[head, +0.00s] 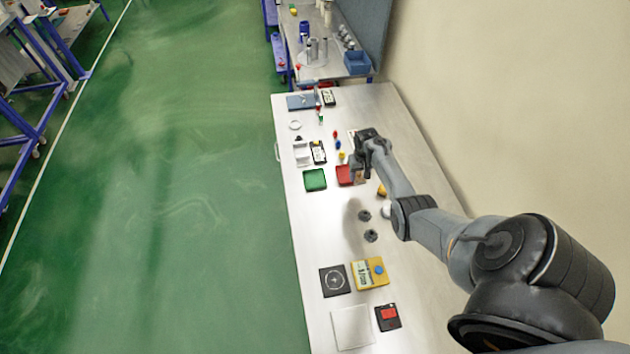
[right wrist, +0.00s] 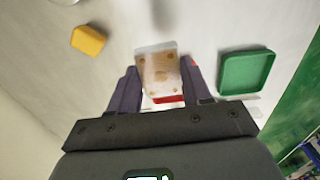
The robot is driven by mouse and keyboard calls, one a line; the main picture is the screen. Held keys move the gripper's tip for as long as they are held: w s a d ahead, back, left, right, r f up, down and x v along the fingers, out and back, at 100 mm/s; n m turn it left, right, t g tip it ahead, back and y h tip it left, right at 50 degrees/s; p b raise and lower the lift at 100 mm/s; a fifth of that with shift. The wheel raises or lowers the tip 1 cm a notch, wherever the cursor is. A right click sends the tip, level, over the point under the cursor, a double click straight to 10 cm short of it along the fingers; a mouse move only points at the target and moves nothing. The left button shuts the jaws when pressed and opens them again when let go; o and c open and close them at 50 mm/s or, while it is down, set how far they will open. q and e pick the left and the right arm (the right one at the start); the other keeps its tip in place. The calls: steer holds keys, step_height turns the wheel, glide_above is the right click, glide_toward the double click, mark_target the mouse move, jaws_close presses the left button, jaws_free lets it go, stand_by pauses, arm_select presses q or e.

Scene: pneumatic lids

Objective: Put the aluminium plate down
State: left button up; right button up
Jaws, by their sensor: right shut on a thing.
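My right gripper (head: 357,168) is over the white table beside the red tray (head: 344,175). It also shows in the right wrist view (right wrist: 160,82), where its two fingers close on the sides of the aluminium plate (right wrist: 157,66). The plate is shiny and pale with several brownish spots. In the head view only a small brownish part of it (head: 360,177) shows below the gripper. A strip of the red tray shows behind it in the right wrist view. I cannot tell whether the plate touches the table. My left gripper is out of view.
The green tray (head: 314,179) lies left of the red tray. A yellow block (head: 381,190) lies near the right arm. Two dark knobs (head: 370,236) lie mid-table. A black square plate (head: 335,280) and a yellow box (head: 369,273) are nearer. The table's left middle is clear.

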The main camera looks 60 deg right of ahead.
steer(key=w+a+r, duration=0.1)
steer(key=w+r, duration=0.1)
steer(key=w, duration=0.3)
steer(key=b, duration=1.9)
glide_above(315, 180)
steer(key=f, duration=0.6)
steer(key=shift+s+f, duration=0.1)
steer(key=shift+s, duration=0.15)
steer(key=shift+w+b, duration=0.35)
steer(key=shift+b, duration=0.15)
step_height(315, 180, down, 4)
steer(key=b, duration=0.4)
steer(key=shift+a+b, duration=0.1)
steer(key=shift+b, duration=0.3)
steer(key=o, duration=0.8)
steer(key=shift+f, duration=0.1)
